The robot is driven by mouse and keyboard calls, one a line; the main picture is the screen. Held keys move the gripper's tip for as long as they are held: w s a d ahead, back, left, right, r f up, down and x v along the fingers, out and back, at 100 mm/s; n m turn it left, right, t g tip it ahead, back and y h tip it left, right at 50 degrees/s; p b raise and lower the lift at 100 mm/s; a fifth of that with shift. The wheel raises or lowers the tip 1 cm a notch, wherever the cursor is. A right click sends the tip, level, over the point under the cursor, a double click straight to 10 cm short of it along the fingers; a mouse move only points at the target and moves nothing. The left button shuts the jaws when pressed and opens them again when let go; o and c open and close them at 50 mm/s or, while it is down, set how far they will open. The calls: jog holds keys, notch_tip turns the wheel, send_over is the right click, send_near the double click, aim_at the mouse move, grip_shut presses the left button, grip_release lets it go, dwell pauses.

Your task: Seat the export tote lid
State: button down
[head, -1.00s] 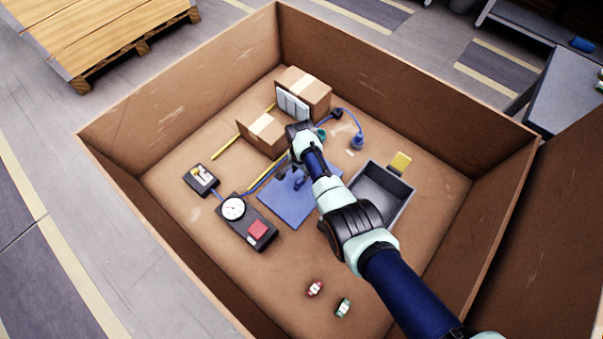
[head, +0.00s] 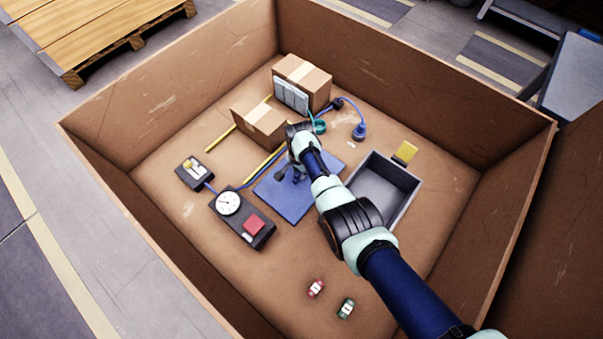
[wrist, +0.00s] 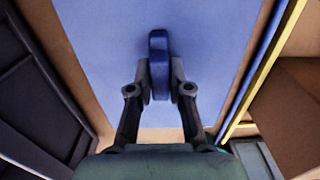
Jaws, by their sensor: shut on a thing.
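The lid is a flat blue panel (head: 285,203) with an upright blue handle (wrist: 158,45). It is left of the open grey tote (head: 408,203) in the head view; I cannot tell whether it rests on the floor or is slightly raised. My gripper (wrist: 160,88) is shut on the handle, one finger on each side; the panel (wrist: 105,50) fills the middle of the wrist view. In the head view my gripper (head: 297,174) is over the lid and my wrist partly hides the handle. The tote's dark wall (wrist: 35,95) shows at left in the wrist view. The tote looks empty.
Tall cardboard walls surround the area. Two boxes (head: 258,122) (head: 318,80), yellow strips (head: 221,139) and a blue cable (head: 228,187) lie behind and left. A gauge unit (head: 243,217) is left of the lid. A yellow tab (head: 405,152) stands behind the tote. Front floor is mostly clear.

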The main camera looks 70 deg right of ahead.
jog(key=shift+r, duration=0.1)
notch_tip(320, 180, up, 7)
jog(key=p, duration=0.7)
